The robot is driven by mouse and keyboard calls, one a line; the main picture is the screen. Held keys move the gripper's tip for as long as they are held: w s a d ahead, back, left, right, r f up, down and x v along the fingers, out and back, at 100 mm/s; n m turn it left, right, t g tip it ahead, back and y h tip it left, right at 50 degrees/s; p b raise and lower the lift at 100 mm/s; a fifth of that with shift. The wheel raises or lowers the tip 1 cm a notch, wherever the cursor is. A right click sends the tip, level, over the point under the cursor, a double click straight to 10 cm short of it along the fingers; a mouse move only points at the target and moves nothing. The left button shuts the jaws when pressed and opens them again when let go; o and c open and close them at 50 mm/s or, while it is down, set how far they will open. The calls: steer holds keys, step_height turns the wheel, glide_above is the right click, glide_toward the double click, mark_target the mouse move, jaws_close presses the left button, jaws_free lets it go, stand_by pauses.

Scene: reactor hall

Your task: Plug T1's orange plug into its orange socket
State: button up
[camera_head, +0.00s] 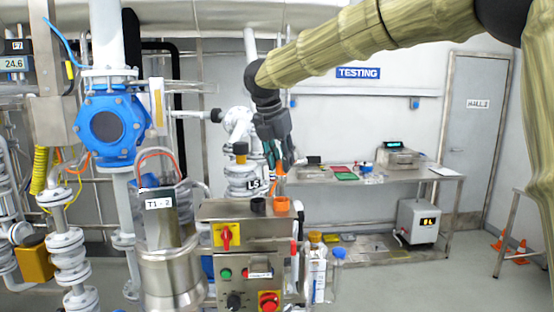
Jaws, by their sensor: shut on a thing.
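My gripper (279,160) points down above the steel control box (238,211) in the middle of the view. It is shut on the orange plug (281,179), which shows as a small orange piece below the fingers. The orange socket (281,204) is on top of the box at its right end, almost straight below the plug. A black socket (258,205) stands just left of it. I cannot tell whether the plug touches the orange socket. The steel vessel labelled T1 - 2 (158,230) stands left of the box.
The box front has a red-and-yellow switch (226,235) and a red stop button (268,302). Bottles (318,270) stand right of it. White pipework (242,178) rises behind. A steel bench (420,178) is at the back right, with open floor before it.

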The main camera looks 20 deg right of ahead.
mark_target(279, 178)
steer(key=shift+f+b, duration=1.35)
steer(key=shift+f, duration=0.95)
steer(key=shift+f+b, duration=0.7)
steer(key=shift+f, duration=0.55)
stand_by(1.6)
steer(key=o, duration=1.1)
steer(key=v, duration=1.2)
